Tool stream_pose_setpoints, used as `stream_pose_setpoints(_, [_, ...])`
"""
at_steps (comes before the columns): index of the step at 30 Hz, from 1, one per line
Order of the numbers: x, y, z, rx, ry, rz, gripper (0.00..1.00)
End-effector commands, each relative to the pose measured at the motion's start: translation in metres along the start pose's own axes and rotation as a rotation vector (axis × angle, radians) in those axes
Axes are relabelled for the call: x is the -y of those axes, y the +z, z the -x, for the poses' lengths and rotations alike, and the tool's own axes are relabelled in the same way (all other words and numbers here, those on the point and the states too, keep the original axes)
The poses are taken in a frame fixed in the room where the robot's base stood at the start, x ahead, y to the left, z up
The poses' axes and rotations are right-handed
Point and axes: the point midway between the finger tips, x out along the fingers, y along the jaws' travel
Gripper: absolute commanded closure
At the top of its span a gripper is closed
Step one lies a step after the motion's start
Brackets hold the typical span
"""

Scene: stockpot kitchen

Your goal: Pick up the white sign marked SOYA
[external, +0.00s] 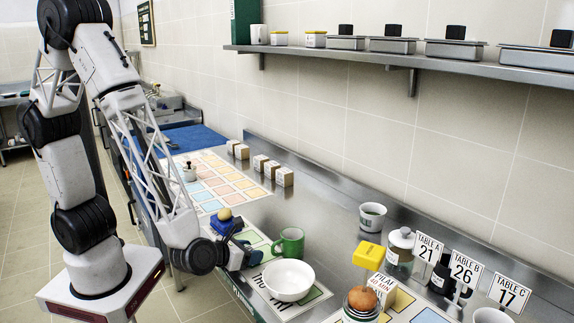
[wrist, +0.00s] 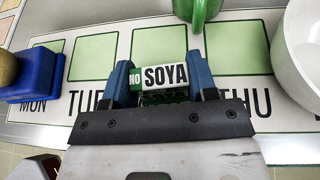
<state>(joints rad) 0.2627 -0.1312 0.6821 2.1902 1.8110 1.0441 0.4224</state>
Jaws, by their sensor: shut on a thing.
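The white SOYA sign (wrist: 165,76) shows in the wrist view, with a green part marked "NO" at its left end. My gripper (wrist: 160,80) has its two blue fingers on either side of the sign and is shut on it. The sign is over the weekday mat (wrist: 222,103), between TUE and THU. In the external view my gripper (external: 240,250) is low over the counter, left of the white bowl. The sign cannot be made out there. Whether it touches the mat is hard to tell.
A green mug (external: 290,243) and a white bowl (external: 288,280) stand close to the right of my gripper. A blue holder (wrist: 32,82) with a round tan thing is to its left. Table signs (external: 466,268) and jars stand further right. Wooden blocks (external: 265,164) line the back.

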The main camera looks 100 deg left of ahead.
Motion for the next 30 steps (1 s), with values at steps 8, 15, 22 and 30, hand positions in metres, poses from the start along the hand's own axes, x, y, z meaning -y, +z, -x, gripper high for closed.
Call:
stream_pose_setpoints(8, [0.0, 0.001, 0.0, 0.0, 0.0, 0.001, 0.7])
stream_pose_setpoints(15, [0.001, 0.012, 0.005, 0.001, -0.001, 0.002, 0.7])
stream_pose_setpoints(22, [-0.002, 0.035, 0.016, 0.001, -0.002, 0.003, 0.7])
stream_pose_setpoints(30, [-0.035, 0.026, 0.044, 0.001, -0.002, 0.001, 0.7])
